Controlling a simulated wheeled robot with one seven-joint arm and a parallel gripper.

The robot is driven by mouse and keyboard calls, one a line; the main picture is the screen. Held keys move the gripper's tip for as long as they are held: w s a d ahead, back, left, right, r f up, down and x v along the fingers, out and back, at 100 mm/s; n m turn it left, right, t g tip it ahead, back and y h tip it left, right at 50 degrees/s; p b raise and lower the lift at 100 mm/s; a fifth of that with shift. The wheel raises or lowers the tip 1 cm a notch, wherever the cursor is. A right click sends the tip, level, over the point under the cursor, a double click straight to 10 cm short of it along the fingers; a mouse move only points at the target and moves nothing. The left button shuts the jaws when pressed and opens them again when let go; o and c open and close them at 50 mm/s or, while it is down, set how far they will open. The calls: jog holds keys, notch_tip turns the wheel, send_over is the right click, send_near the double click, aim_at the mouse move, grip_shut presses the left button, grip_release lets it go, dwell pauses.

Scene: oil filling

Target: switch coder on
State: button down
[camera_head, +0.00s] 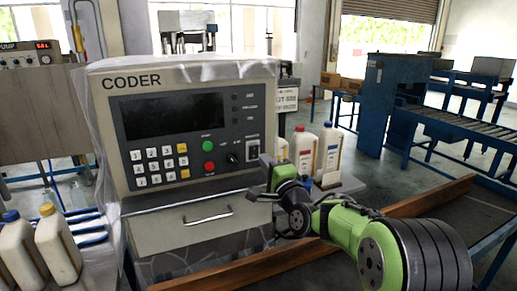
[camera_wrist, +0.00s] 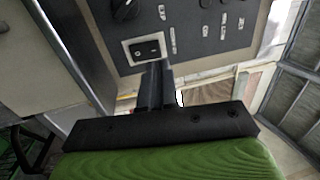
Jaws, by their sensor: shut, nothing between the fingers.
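The coder (camera_head: 190,130) is a grey box with a dark, blank screen (camera_head: 158,116), a number keypad, a green button (camera_head: 207,145), a red button (camera_head: 208,166) and a black knob (camera_head: 232,158). A black rocker switch (camera_head: 252,150) in a light frame sits at the panel's lower right. The switch (camera_wrist: 148,48) also shows in the wrist view, just beyond my fingertips. My gripper (camera_wrist: 155,72) is shut and empty, with its tips close to the switch's lower edge; I cannot tell whether they touch. In the head view my gripper (camera_head: 267,160) is at the panel's right edge.
Several white bottles (camera_head: 328,152) stand right of the coder behind my arm. More jugs (camera_head: 57,245) stand at the lower left. A drawer with a handle (camera_head: 208,217) is below the panel. A wooden rail (camera_head: 430,195) runs along the front right.

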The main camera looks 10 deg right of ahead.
aim_at(252, 142)
jog(key=x, duration=0.5)
jog(key=shift+w+a, duration=0.15)
jog(key=shift+w, duration=0.25)
jog(key=shift+r+p, duration=0.15)
jog(key=shift+p, duration=0.3)
